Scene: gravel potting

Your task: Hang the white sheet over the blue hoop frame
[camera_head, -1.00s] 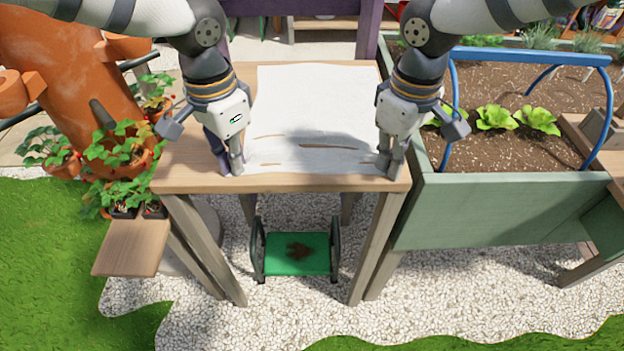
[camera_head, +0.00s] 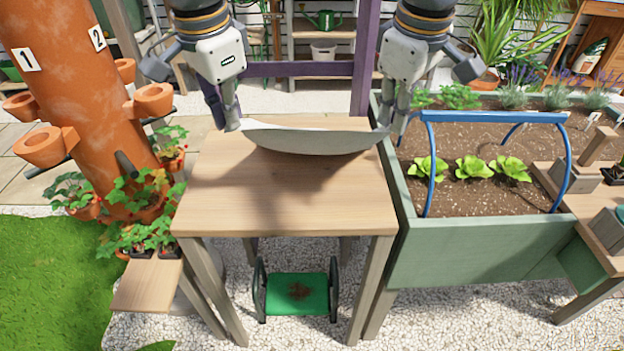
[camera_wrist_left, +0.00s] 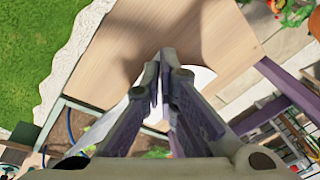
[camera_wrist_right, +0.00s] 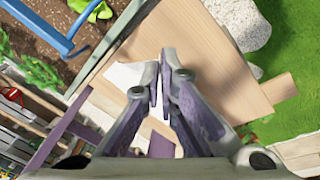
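The white sheet (camera_head: 315,140) hangs in a sagging strip between my two grippers, lifted above the wooden table. My left gripper (camera_head: 232,124) is shut on the sheet's left end, and my right gripper (camera_head: 385,126) is shut on its right end. In the left wrist view the closed fingers (camera_wrist_left: 164,75) have the white sheet (camera_wrist_left: 200,77) beside them. In the right wrist view the fingers (camera_wrist_right: 166,75) are also closed, with the sheet (camera_wrist_right: 125,75) beside them. The blue hoop frame (camera_head: 490,117) stands over the planter at the right, apart from the sheet.
The wooden table top (camera_head: 285,195) is bare. The green planter (camera_head: 480,248) joins its right side, with lettuces (camera_head: 473,167) under the hoops. An orange planter tower (camera_head: 75,90) and strawberry plants (camera_head: 140,237) stand at the left. A purple post (camera_head: 366,60) rises behind the table.

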